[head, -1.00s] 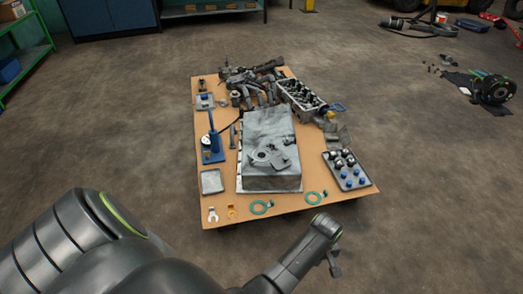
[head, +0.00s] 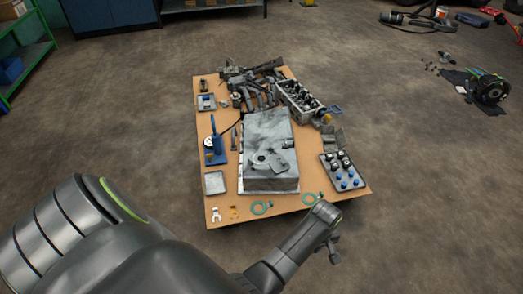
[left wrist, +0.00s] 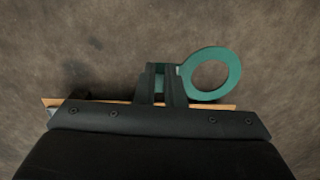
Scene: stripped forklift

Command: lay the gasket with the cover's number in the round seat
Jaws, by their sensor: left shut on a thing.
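My left gripper (left wrist: 165,85) is shut on the tab of a flat green ring gasket (left wrist: 213,74), whose ring sticks out to the right over the floor. In the head view the dark end of my left arm (head: 333,252) hangs before the table's front edge; the held gasket cannot be made out there. Two green ring gaskets lie along that edge, one near the middle (head: 262,208) and one to the right (head: 311,199), close to my arm. A grey housing (head: 270,180) carries a flat part with a round feature (head: 262,157). No number is readable. My right gripper is not in view.
The brown tabletop (head: 225,188) also holds a blue hand press (head: 215,145), a tray of knobs (head: 345,170), an open grey box of parts (head: 298,98), a small grey tray (head: 214,183) and wrenches.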

